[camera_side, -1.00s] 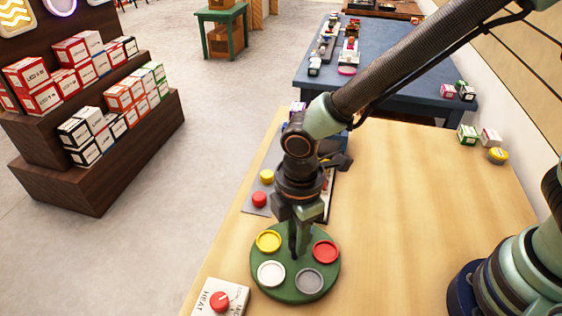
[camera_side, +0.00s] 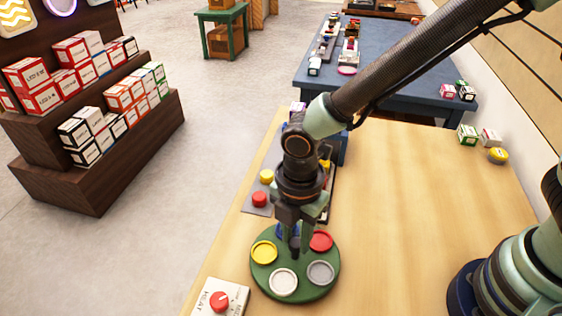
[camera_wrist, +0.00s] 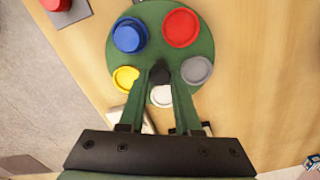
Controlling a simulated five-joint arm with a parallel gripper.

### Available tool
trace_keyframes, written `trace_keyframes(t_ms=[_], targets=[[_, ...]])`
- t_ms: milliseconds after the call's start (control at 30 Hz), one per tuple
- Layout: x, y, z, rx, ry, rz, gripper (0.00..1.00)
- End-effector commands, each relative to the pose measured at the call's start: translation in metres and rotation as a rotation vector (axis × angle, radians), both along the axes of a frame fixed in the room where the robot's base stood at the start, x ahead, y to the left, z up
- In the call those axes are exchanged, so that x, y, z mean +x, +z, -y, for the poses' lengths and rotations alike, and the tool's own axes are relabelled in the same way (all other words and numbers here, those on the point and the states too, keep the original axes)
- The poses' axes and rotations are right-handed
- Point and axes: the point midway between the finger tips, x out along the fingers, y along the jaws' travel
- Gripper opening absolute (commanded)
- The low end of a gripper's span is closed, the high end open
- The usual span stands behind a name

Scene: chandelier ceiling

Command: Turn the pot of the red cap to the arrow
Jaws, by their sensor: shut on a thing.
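A round green turntable (camera_side: 262,282) carries several coloured round pots. The red pot (camera_side: 320,241) lies at its right back, to the right of my gripper (camera_side: 295,252); the wrist view shows the red pot (camera_wrist: 181,27) at the top. The yellow pot (camera_side: 264,252), white pot (camera_side: 283,281) and grey pot (camera_side: 320,272) sit around the rim. The blue pot (camera_wrist: 129,36) holds a raised blue piece and is mostly behind my gripper in the side view. My gripper is shut on the dark centre knob (camera_wrist: 160,76). I cannot make out an arrow.
A white box marked HEAT with a red knob (camera_side: 219,301) stands in front left. A red cap (camera_side: 259,199) and a yellow cap (camera_side: 266,176) sit on a plate behind left.

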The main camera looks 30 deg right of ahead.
Motion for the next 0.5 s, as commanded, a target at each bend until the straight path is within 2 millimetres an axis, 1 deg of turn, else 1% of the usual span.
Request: trace_keyframes(t_ms=[500], targets=[[-0.0007,0.0010,-0.0010,0.000,0.262,0.000,0.00]])
